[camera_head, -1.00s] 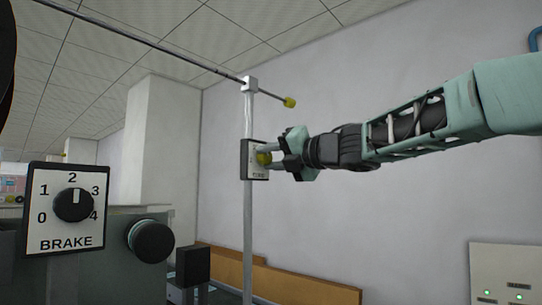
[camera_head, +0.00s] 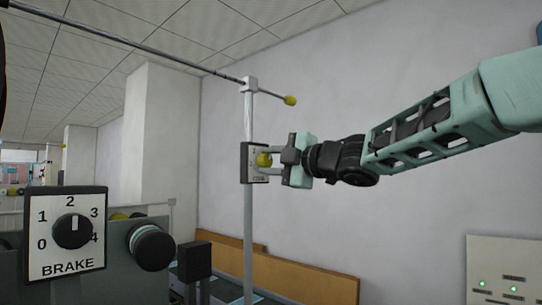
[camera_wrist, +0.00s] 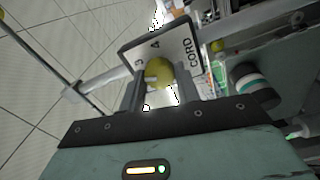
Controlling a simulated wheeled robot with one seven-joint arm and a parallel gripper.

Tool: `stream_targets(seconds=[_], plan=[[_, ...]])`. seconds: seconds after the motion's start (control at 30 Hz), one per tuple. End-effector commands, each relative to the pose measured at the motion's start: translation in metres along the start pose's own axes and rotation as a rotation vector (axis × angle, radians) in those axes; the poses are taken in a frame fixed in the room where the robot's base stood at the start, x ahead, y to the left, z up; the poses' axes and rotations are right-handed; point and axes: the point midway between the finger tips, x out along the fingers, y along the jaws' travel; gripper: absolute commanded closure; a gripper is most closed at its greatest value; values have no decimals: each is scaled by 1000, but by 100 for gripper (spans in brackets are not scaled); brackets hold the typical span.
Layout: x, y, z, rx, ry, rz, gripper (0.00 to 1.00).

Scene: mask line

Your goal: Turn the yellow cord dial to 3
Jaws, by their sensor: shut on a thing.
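The yellow cord dial (camera_head: 264,160) sits on a small pale plate with a dark frame (camera_head: 248,163), fixed to a thin upright pole. My gripper (camera_head: 266,160) reaches in from the right and is shut on the dial. In the wrist view the dial (camera_wrist: 158,71) shows between my two fingers, and the plate (camera_wrist: 181,44) reads CORD, with 4 and 3 visible beside the dial. The plate looks tilted in that view. The other numbers are hidden, and I cannot make out the dial's pointer.
A black BRAKE dial (camera_head: 73,231) on its own plate stands at the left, its mark near 2. A black round knob (camera_head: 152,247) is beside it. A rod with a yellow tip (camera_head: 290,100) crosses above my gripper. A pale panel (camera_head: 500,265) is at lower right.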

Motion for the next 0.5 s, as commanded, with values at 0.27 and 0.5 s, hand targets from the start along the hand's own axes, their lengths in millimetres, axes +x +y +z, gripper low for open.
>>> stream_targets(seconds=[0.27, 0.5], plan=[[0, 0, 1, 141, -7, 3, 91], [0, 0, 1, 189, -8, 5, 91]])
